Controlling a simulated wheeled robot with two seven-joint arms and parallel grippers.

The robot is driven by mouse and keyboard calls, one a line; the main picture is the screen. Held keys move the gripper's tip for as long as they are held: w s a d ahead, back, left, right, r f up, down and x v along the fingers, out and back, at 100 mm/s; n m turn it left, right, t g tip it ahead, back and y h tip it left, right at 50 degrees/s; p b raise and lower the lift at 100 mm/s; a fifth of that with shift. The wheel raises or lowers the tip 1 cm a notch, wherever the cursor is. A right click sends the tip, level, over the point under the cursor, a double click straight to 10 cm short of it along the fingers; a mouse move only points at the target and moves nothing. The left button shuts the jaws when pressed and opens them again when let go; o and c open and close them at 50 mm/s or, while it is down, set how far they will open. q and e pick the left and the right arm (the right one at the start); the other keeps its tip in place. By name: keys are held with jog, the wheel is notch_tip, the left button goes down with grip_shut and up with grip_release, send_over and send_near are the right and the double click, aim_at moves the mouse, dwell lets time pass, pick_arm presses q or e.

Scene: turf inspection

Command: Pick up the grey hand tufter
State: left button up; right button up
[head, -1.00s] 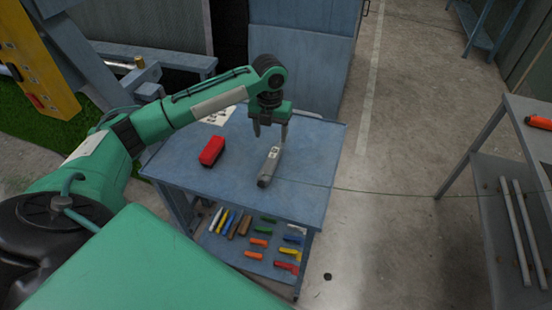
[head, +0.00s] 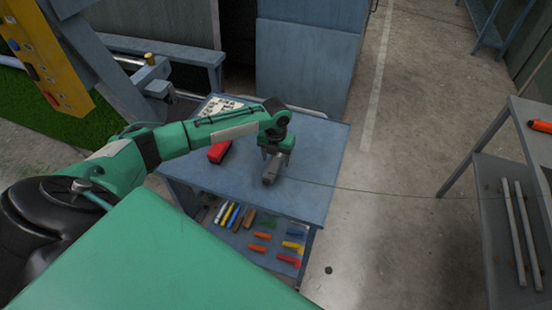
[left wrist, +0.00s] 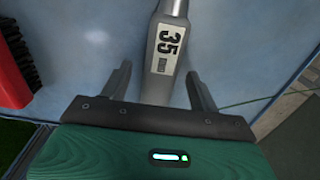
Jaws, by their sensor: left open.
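The grey hand tufter (head: 270,172) lies on the blue table top (head: 318,160); in the head view my left gripper covers its far part. In the left wrist view the tufter (left wrist: 172,18) shows as a grey metal body with a white label reading 35. My left gripper (head: 276,157) is open directly over it. In the left wrist view the open fingers of that gripper (left wrist: 158,76) stand on either side of the tufter, with a visible gap on each side. My right gripper is not in view.
A red brush (head: 219,151) with dark bristles lies left of the tufter, close to my arm; it also shows in the left wrist view (left wrist: 12,75). A lower shelf holds several coloured tools. A thin green line runs right across the table. The table's right part is clear.

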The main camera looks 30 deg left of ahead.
pick_arm(q)
jog(key=shift+f, duration=0.7)
jog(key=shift+r, duration=0.1)
jog(key=c, duration=1.2)
jog(key=shift+c, duration=0.2)
